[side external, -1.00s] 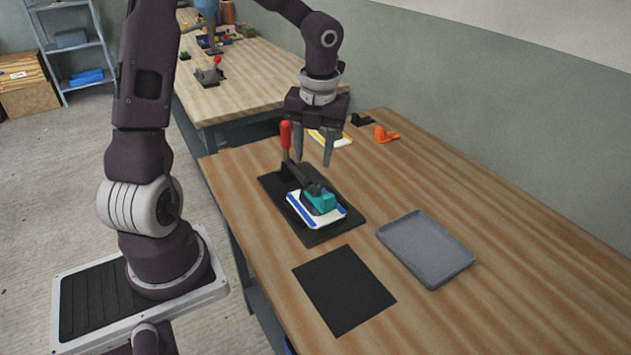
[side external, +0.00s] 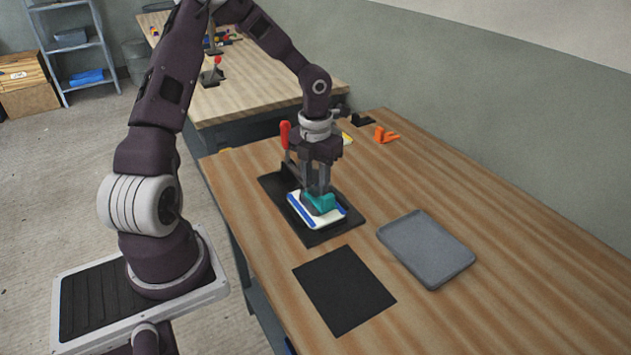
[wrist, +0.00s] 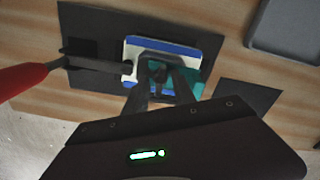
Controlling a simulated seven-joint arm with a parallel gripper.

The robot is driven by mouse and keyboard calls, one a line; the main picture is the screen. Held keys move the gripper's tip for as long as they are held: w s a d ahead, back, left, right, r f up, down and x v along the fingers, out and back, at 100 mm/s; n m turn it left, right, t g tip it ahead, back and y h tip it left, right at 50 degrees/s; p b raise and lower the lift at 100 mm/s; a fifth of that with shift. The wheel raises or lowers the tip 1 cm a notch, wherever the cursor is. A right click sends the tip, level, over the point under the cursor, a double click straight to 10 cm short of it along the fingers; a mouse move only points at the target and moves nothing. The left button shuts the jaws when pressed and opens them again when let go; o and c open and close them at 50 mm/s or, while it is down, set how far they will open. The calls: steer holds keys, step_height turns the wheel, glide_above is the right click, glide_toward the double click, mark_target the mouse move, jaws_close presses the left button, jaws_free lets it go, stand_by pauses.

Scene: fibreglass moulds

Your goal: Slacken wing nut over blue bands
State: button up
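A white mould (side external: 297,204) with blue bands (wrist: 165,42) lies on a black mat. A teal block (side external: 322,204) sits on its right part and also shows in the wrist view (wrist: 187,82). A dark clamp arm (wrist: 95,63) with a red handle (side external: 285,134) reaches over the mould. At its end, between my fingertips, is a small dark part (wrist: 157,70), perhaps the wing nut; its shape is unclear. My gripper (side external: 316,190) points down over the mould, its fingers apart on either side of that part. I cannot tell whether they touch it.
The black mat (side external: 312,238) lies under the mould. A bare black square (side external: 343,290) is in front and a grey tray (side external: 428,250) stands to the right. An orange item (side external: 384,135) and a black item (side external: 361,120) are at the back.

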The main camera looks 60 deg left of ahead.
jaws_close()
